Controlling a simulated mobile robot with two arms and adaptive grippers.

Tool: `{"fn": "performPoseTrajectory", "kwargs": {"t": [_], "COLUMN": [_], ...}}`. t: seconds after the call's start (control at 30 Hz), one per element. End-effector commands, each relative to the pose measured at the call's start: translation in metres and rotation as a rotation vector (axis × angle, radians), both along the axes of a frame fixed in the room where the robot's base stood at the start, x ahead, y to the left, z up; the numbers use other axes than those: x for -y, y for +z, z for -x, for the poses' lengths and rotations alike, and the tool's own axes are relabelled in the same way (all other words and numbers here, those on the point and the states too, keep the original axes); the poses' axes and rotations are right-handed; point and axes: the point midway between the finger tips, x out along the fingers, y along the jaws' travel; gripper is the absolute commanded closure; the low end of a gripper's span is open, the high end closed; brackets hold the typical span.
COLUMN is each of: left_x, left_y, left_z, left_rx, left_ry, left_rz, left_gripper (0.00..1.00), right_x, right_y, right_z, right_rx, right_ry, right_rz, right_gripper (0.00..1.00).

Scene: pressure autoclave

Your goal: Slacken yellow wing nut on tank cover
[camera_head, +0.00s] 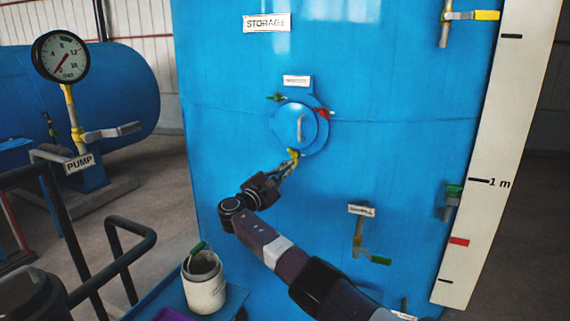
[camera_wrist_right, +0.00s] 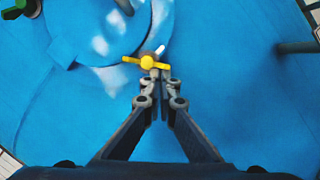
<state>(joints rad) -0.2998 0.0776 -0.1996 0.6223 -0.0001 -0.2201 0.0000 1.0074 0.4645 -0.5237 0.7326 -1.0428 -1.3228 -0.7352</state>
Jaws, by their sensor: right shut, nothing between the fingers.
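The blue tank has a small round cover (camera_head: 297,122) with a handle, and wing nuts around its rim. The yellow wing nut (camera_head: 293,154) is at the cover's lower edge; in the right wrist view the yellow wing nut (camera_wrist_right: 146,62) lies just beyond my fingertips. A green wing nut (camera_head: 275,97) is at the cover's upper left and a red one (camera_head: 325,114) at its right. My right gripper (camera_head: 289,166) is shut and empty, its tips at or very near the yellow wing nut; contact is unclear. My left gripper is not in view.
A sampling valve with a green handle (camera_head: 379,260) sticks out of the tank at lower right. A white bucket (camera_head: 204,284) stands at lower left. Dark railings (camera_head: 122,262) and a pressure gauge (camera_head: 60,56) with pump piping are at left.

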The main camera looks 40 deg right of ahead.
Motion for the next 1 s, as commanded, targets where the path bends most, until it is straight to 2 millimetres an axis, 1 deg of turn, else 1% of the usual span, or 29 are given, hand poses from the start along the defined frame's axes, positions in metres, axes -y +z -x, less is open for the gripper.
{"fn": "performPoseTrajectory", "kwargs": {"t": [0.03,1.0], "left_x": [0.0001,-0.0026], "left_y": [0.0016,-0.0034], "left_z": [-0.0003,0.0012], "left_rx": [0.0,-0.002], "left_ry": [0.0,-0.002], "left_rz": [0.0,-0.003], "left_gripper": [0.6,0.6], "right_x": [0.0008,0.0017], "right_y": [0.0004,-0.0006], "right_z": [0.0012,0.0041], "right_rx": [-0.034,-0.026], "right_ry": [0.0,0.0], "right_rz": [0.016,0.011], "right_gripper": [1.0,1.0]}}
